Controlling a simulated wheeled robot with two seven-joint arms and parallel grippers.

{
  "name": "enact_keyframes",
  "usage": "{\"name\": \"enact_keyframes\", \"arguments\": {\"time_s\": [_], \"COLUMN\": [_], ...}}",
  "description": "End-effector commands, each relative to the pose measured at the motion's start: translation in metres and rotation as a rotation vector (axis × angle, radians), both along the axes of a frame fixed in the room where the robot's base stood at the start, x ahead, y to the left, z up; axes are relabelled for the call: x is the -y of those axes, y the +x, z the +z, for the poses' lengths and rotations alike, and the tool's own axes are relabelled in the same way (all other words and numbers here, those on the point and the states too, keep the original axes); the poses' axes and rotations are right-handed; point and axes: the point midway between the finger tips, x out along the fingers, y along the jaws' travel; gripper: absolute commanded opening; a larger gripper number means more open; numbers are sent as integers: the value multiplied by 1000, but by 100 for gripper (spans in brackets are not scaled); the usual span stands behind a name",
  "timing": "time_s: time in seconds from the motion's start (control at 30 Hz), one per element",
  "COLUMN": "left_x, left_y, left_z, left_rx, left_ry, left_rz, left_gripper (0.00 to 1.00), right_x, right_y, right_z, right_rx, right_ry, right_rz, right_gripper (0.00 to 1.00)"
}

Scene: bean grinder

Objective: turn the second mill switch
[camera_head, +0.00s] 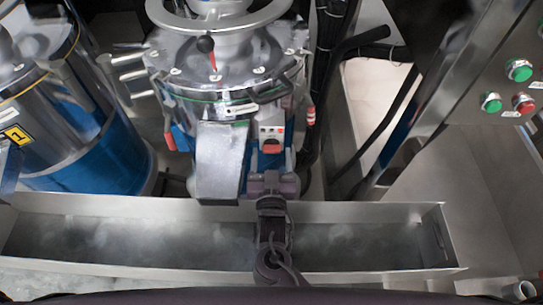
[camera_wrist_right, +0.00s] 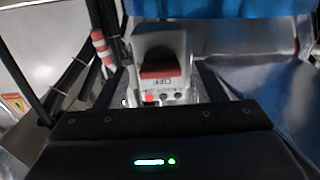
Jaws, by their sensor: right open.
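A steel-and-blue mill (camera_head: 205,85) stands at the centre of the head view. Its switch box (camera_head: 271,132) is pale with a red part, on the mill's front right side. In the right wrist view the switch (camera_wrist_right: 161,70) shows a grey-white body, a dark red face marked OFF and small buttons below. My right gripper (camera_head: 271,181) is just below and in front of the switch in the head view. In the wrist view its two dark fingers (camera_wrist_right: 165,88) are apart, one on each side of the switch; contact cannot be told. My left gripper is not in view.
Another steel-and-blue mill (camera_head: 75,125) stands at the left. A long metal trough (camera_head: 120,206) runs in front, under my right arm. A panel with green and red buttons (camera_head: 519,70) is at the right. Dark cables (camera_head: 325,75) hang beside the central mill. A blue surface (camera_wrist_right: 225,8) is close in the wrist view.

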Motion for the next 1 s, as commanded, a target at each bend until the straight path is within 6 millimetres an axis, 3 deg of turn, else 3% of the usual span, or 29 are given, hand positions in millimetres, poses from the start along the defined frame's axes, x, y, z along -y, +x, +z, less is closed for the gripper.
{"name": "enact_keyframes", "arguments": {"time_s": [0.07, 0.4, 0.73, 1.0], "left_x": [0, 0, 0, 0], "left_y": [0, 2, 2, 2], "left_z": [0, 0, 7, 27], "left_rx": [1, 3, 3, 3], "left_ry": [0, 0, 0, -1], "left_rz": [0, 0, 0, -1], "left_gripper": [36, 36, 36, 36], "right_x": [0, 0, 0, 0], "right_y": [0, 0, 0, 0], "right_z": [0, 0, 2, 4], "right_rx": [0, 0, 1, 0], "right_ry": [0, 0, -51, -228], "right_rz": [0, -1, -1, -1], "right_gripper": [62, 19, 19, 19]}}
